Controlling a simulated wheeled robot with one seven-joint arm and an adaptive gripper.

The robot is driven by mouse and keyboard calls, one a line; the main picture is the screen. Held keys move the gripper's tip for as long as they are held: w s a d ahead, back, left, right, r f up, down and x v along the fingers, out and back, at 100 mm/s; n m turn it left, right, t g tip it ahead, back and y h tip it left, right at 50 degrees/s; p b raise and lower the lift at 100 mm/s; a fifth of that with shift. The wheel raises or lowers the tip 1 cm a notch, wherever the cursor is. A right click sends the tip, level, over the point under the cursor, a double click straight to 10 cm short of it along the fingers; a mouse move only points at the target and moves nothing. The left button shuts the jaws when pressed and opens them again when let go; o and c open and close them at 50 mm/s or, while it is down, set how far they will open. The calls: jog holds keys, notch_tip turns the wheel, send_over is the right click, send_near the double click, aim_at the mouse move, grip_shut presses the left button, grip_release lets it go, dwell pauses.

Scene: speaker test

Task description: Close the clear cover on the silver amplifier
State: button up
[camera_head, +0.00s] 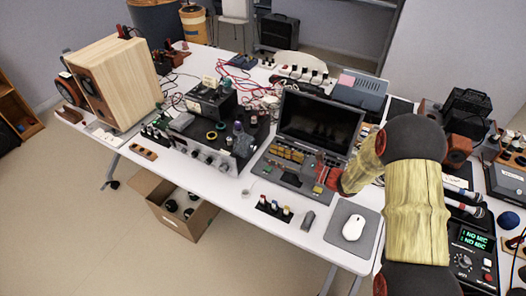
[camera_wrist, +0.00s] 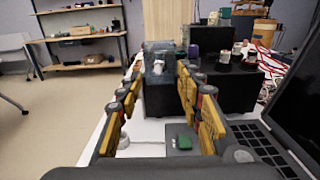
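The silver amplifier (camera_head: 212,155) stands left of the laptop in the head view, its row of knobs facing the table's front edge. A small see-through panel (camera_head: 241,140) stands at its right end; it looks like the clear cover, raised. In the wrist view a see-through panel (camera_wrist: 158,50) rises behind a dark box side. My gripper (camera_wrist: 162,105) is open and empty, with yellow-padded fingers on either side of that view. In the head view my gripper (camera_head: 298,168) is over the laptop keyboard, pointing left, apart from the amplifier. The cover's hinge is too small to make out.
The open laptop (camera_head: 316,125) is beside my gripper. A wooden speaker (camera_head: 118,80) stands at the far left, and a black power supply (camera_head: 211,102) behind the amplifier. A mouse (camera_head: 353,227) lies at the front right. Bare white table (camera_head: 225,195) shows in front of the amplifier.

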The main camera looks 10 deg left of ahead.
aim_at(247, 147)
jog(key=shift+b+x, duration=0.6)
jog(key=shift+x, duration=2.05)
jog(key=c, duration=0.3)
grip_shut()
